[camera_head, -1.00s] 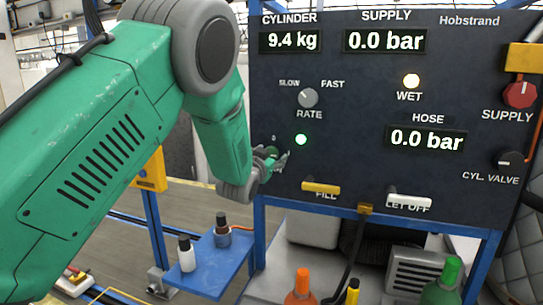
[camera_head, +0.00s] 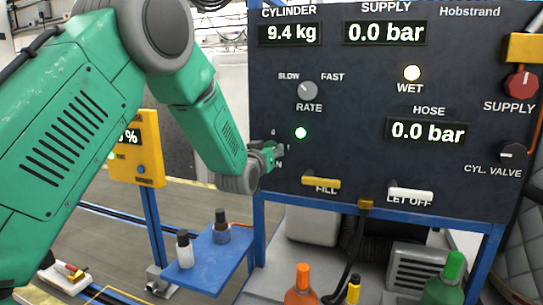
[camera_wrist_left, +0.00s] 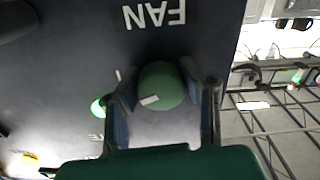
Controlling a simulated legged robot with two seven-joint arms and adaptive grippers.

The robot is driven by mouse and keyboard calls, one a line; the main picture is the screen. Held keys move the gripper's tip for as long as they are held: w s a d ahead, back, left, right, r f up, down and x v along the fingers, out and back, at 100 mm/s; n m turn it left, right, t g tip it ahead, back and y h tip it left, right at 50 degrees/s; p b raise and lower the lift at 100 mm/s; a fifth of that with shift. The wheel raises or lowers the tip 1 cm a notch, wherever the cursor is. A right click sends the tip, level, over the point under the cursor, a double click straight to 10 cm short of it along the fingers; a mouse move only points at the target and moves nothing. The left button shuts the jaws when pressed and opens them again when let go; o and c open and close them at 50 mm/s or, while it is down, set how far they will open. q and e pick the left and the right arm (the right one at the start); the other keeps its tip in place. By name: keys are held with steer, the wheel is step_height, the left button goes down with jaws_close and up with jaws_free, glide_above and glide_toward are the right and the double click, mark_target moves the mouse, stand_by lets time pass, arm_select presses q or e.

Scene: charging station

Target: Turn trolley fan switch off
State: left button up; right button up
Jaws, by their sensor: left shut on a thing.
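The fan switch is a round green knob (camera_wrist_left: 162,85) with a white pointer mark, under the upside-down FAN lettering (camera_wrist_left: 155,14) in the left wrist view. My left gripper (camera_wrist_left: 165,108) has one finger on each side of the knob and is shut on it. In the head view my left gripper (camera_head: 271,153) is at the left edge of the dark panel (camera_head: 350,150) and mostly hides the knob. A green lamp (camera_head: 301,133) beside it is lit; it also shows in the wrist view (camera_wrist_left: 98,106). My right gripper is not in view.
The rate knob (camera_head: 308,90) is above the lamp. A yellow fill lever (camera_head: 321,182) and a white let-off lever (camera_head: 410,194) stick out below. A blue shelf (camera_head: 212,265) with two small bottles stands below my wrist. A yellow box (camera_head: 137,150) is at left.

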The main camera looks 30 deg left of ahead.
arm_select(q)
steer(key=n+b, duration=0.2)
steer(key=n, duration=0.2)
steer(key=shift+f, duration=0.1)
steer(key=n+b, duration=0.2)
steer(key=n, duration=0.1)
steer(key=shift+n+b, duration=0.3)
steer(key=n+b, duration=0.3)
steer(key=n, duration=0.1)
steer(key=shift+n+b, duration=0.65)
steer(key=shift+n, duration=0.35)
steer(key=o, duration=1.2)
steer(key=shift+a, duration=0.15)
